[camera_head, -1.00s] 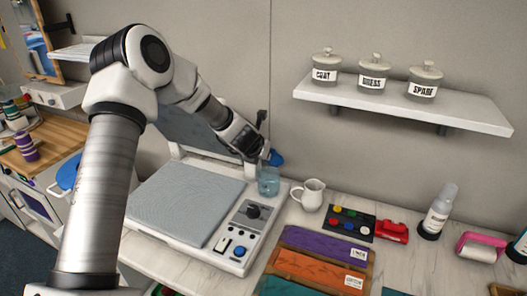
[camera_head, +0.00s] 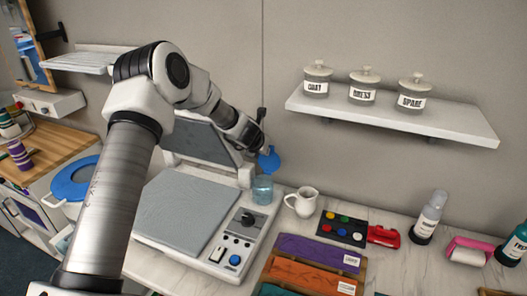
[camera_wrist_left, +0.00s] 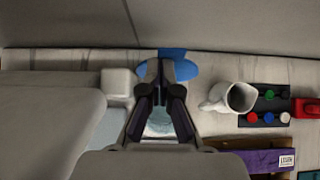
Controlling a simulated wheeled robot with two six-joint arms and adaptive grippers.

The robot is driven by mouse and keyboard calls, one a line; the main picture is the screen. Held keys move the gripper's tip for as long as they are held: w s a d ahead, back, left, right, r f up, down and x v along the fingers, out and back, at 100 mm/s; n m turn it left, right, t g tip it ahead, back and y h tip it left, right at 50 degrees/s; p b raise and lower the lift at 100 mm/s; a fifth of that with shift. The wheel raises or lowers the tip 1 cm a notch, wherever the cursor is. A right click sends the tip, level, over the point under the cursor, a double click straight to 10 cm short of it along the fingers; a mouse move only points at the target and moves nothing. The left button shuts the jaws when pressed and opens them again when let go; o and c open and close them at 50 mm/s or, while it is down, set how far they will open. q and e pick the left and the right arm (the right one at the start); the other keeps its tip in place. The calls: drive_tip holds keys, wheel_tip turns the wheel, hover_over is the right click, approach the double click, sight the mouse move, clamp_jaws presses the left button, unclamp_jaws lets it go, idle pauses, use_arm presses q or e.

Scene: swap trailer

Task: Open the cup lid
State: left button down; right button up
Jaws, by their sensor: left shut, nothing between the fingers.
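The clear bluish cup (camera_head: 262,189) stands on the right rear of the flat grey press, beside its control panel. Its blue lid (camera_head: 269,158) is raised and stands steeply tilted above the cup's rear rim. My left gripper (camera_head: 262,143) is shut and empty, just above and beside the lid. In the left wrist view the fingertips (camera_wrist_left: 160,66) overlap the blue lid (camera_wrist_left: 186,70); I cannot tell whether they touch it. The cup (camera_wrist_left: 160,124) shows between the fingers there, partly hidden. My right gripper is not in view.
A white pitcher (camera_head: 302,202) stands to the right of the cup. A paint palette (camera_head: 342,229) and a red tool (camera_head: 383,236) lie farther right. A wall shelf (camera_head: 400,117) with labelled jars hangs above. The wall is close behind the cup.

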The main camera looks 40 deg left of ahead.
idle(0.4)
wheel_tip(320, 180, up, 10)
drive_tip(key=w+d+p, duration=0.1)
drive_tip(key=p, duration=0.9)
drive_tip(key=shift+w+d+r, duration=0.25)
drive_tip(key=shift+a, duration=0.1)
